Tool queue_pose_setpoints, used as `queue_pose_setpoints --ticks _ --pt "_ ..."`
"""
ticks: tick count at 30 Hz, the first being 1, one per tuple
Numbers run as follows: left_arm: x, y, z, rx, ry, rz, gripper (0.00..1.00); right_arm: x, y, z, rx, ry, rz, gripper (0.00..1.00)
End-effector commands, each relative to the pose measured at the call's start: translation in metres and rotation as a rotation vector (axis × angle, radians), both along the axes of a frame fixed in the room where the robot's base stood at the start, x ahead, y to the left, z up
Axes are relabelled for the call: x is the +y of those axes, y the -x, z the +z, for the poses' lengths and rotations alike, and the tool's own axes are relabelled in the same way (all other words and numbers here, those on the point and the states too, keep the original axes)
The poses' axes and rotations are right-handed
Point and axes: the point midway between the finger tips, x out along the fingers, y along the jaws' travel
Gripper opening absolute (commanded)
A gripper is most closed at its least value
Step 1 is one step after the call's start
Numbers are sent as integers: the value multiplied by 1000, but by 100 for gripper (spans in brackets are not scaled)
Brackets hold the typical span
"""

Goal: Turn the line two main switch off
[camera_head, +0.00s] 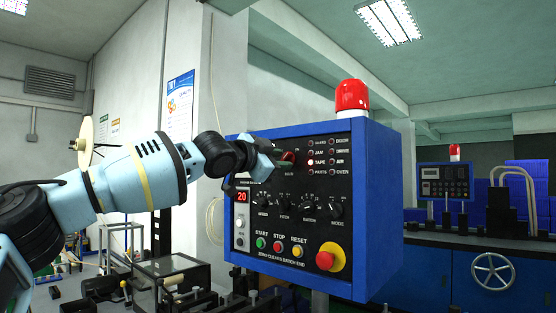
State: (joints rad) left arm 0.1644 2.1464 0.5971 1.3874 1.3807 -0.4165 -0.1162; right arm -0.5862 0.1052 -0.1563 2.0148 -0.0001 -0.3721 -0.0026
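A blue control box (376,190) with a dark front panel stands in the middle of the view. My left gripper (284,160) is at the upper left of that panel, in front of or touching it. It covers part of the panel there, and a small reddish part shows at its tip. The main switch cannot be made out clearly; the spot behind the gripper is mostly hidden. I cannot tell whether the fingers are open or shut. My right gripper is not in view.
The panel has a red display (242,196), several black knobs, coloured buttons and a red mushroom button (326,260) on yellow. The TAPE lamp (310,162) is lit. A red beacon (352,96) tops the box. A second panel (446,180) stands at the back right.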

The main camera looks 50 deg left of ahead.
Motion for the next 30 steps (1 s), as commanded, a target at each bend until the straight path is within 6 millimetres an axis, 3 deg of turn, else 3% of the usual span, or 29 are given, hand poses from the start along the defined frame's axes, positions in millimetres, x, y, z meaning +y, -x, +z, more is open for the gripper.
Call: queue_pose_setpoints --ticks 4,12,22,30 --pt "0 0 0 0 0 0 32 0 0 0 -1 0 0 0" --pt "0 0 0 0 0 0 0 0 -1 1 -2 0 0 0" --pt "0 0 0 -3 23 0 0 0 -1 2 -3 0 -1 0" --pt "0 0 0 -17 160 -1 0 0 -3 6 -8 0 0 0"
